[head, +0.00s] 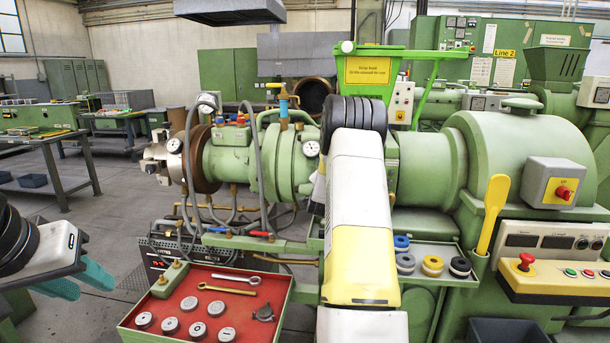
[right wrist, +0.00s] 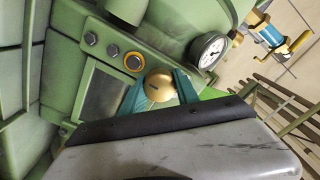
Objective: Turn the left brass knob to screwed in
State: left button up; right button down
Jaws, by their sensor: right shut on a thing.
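A round brass knob (right wrist: 158,90) sits on a green machine panel in the right wrist view, with a short dark mark on its face. My right gripper (right wrist: 159,79) has its teal fingers on either side of the knob and is shut on it. In the head view my right arm covers this spot, so the knob and right gripper are hidden there. I cannot tell from the frames whether it is the left one of several knobs. My left gripper (head: 76,282) is at the lower left of the head view, fingers apart and empty, away from the machine.
A red tray (head: 247,318) with grey discs and wrenches stands in front of the green extruder (head: 465,150). Floor is free at left.

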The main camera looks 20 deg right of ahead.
jog(key=shift+a+f, duration=0.1)
jog(key=shift+f, duration=0.1)
jog(key=c, duration=0.9)
grip_release()
jog(key=shift+r, duration=0.1)
jog(key=v, duration=0.7)
jog(key=shift+s, duration=0.4)
jog(key=shift+a, duration=0.15)
